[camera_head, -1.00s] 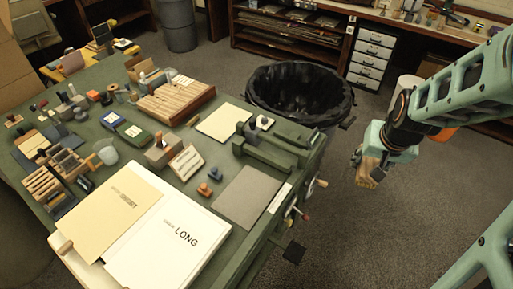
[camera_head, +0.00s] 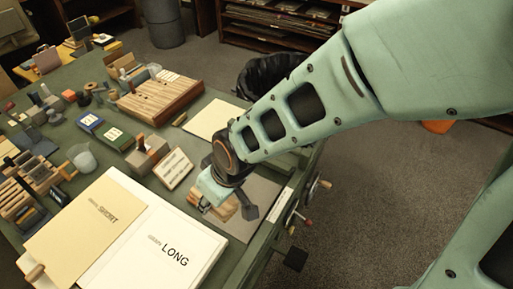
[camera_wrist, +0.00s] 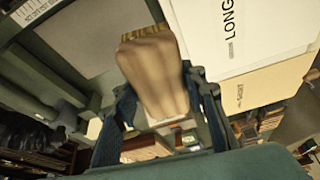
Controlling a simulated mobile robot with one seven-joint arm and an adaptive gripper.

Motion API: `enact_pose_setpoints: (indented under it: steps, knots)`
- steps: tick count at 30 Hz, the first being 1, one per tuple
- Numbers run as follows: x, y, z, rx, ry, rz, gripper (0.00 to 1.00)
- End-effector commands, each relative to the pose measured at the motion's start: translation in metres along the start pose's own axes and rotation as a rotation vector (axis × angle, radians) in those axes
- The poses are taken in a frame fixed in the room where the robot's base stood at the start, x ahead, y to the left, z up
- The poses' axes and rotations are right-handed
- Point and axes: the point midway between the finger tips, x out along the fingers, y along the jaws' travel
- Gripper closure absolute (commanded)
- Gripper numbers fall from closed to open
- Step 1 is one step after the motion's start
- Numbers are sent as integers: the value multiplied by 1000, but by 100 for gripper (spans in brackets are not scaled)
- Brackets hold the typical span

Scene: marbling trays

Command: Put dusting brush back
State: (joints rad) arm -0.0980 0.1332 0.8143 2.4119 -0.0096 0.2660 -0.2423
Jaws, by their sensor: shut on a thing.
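The dusting brush shows as a pale wooden block with a bristly striped end (camera_wrist: 150,75) in the wrist view. My gripper (camera_wrist: 160,105) is shut on it, with a dark finger on each side. In the head view my gripper (camera_head: 224,203) is over the grey sheet (camera_head: 264,194) at the near right of the green bench. I cannot tell the height of the brush above the bench.
White LONG folder (camera_head: 150,245) and cream SHORT folder (camera_head: 85,225) lie left of my gripper. A tilted label block (camera_head: 173,168), wooden block (camera_head: 148,152) and slatted wooden rack (camera_head: 160,95) stand beyond. A black-lined bin (camera_head: 262,76) is behind my arm.

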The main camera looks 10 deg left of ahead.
Motion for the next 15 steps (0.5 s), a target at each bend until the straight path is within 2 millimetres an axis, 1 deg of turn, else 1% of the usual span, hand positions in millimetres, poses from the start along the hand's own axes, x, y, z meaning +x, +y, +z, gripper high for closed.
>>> enact_pose_setpoints:
  steps: [1, 3, 6, 7, 8, 11, 15]
  knots:
    - [6, -15, 0, -42, 2, -17, 81]
    - [8, -32, -1, -88, 6, -35, 81]
    - [10, -44, -1, -125, 9, -51, 81]
    - [11, -45, -1, -130, 9, -53, 81]
    - [12, -44, -1, -133, 9, -55, 81]
    - [18, -30, 2, -135, 9, -58, 81]
    - [33, 4, 7, -131, 9, -58, 81]
